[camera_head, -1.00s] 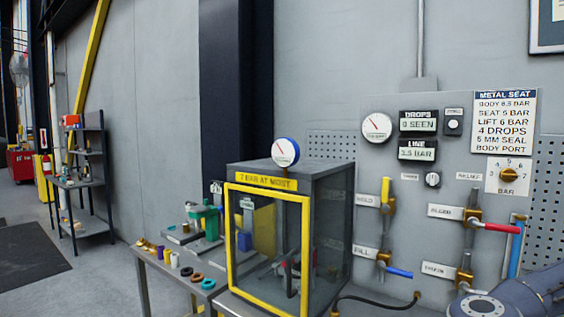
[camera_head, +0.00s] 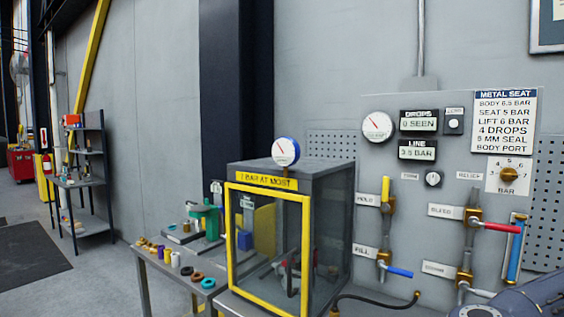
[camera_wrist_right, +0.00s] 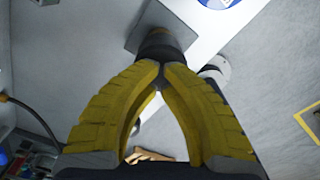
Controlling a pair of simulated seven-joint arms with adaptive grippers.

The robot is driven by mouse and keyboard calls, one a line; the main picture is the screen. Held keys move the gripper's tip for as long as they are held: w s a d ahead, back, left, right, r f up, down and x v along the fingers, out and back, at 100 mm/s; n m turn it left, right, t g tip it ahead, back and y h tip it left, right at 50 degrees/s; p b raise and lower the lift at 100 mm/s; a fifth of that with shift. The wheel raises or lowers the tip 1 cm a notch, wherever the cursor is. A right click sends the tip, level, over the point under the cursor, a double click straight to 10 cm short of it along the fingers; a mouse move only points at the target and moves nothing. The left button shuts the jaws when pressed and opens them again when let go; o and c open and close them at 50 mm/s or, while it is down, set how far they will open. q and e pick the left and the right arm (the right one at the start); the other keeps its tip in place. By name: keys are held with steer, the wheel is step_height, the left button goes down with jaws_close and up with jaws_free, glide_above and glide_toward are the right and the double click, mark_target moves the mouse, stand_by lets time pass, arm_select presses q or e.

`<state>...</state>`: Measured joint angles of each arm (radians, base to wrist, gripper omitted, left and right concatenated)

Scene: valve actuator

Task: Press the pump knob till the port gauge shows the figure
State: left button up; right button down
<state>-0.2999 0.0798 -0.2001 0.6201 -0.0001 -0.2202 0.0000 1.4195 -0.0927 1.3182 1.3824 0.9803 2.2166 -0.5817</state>
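The pump knob seems to be the small round black-and-white knob (camera_head: 433,178) on the grey panel; its label is too small to read surely. A white gauge (camera_head: 377,126) hangs at the panel's upper left, and a blue-rimmed gauge (camera_head: 285,151) stands on the test box. I cannot tell which is the port gauge; both needles point upper left. The sign (camera_head: 504,120) reads body 6.5 bar, seat 5 bar, lift 6 bar, body port. My right gripper (camera_wrist_right: 160,70) has its yellow fingers together at the tips, close to a dark round part (camera_wrist_right: 162,44); contact is unclear. My left gripper is out of view.
The line display (camera_head: 417,150) reads 3.5 bar; drops (camera_head: 419,121) reads 0 seen. A yellow hold handle (camera_head: 386,189), blue fill handle (camera_head: 400,271) and red bleed handle (camera_head: 502,227) project from the panel. The yellow-framed box door (camera_head: 305,255) looks closed. Seals lie on the bench.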

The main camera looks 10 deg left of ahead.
steer(key=shift+f, duration=1.45)
steer(key=shift+r, duration=2.55)
steer(key=shift+r, duration=2.5)
